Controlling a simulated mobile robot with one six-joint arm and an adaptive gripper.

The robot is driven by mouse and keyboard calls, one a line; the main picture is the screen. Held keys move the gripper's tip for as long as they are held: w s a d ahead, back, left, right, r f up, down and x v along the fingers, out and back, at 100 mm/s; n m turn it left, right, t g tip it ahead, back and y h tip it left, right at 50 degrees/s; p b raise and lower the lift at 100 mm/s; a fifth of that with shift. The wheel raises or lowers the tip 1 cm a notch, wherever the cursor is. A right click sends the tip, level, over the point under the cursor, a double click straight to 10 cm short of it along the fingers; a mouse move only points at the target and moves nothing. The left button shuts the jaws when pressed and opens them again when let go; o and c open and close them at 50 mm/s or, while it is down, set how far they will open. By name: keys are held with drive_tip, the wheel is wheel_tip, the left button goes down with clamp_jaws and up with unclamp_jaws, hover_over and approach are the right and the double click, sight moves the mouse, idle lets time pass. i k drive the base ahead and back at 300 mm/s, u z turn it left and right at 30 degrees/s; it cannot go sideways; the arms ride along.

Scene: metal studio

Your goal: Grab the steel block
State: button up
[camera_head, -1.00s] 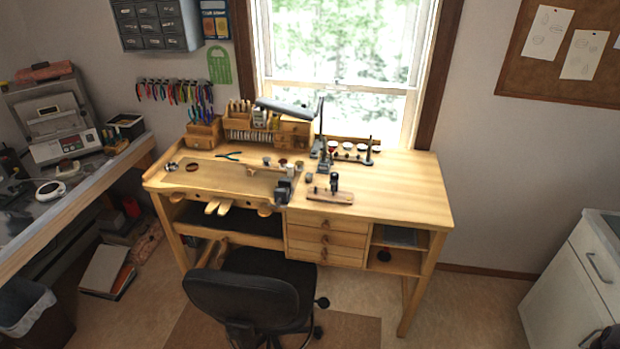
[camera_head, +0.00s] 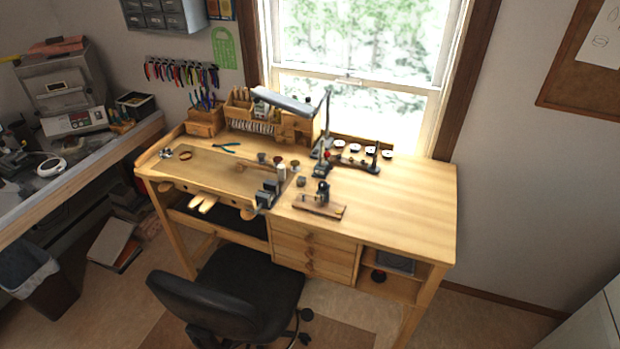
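A wooden workbench (camera_head: 405,205) stands below the window with several small metal tools on top. I cannot tell for certain which piece is the steel block. A small dark grey piece (camera_head: 301,182) sits near the middle of the benchtop. A larger dark grey blocky metal piece (camera_head: 267,193) is at the bench's front edge, left of a wooden board with a small dark tool (camera_head: 319,207). My gripper is not in view.
A black chair (camera_head: 215,310) stands close in front of the bench. A desk lamp (camera_head: 285,101) reaches over the back. The right part of the benchtop is bare. A side counter (camera_head: 85,180) is at left, a white cabinet (camera_head: 590,325) at lower right.

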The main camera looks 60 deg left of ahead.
sight(301, 181)
drive_tip(key=i, duration=1.75)
drive_tip(key=u, duration=0.3)
drive_tip(key=k, duration=0.2)
drive_tip(key=u, duration=2.75)
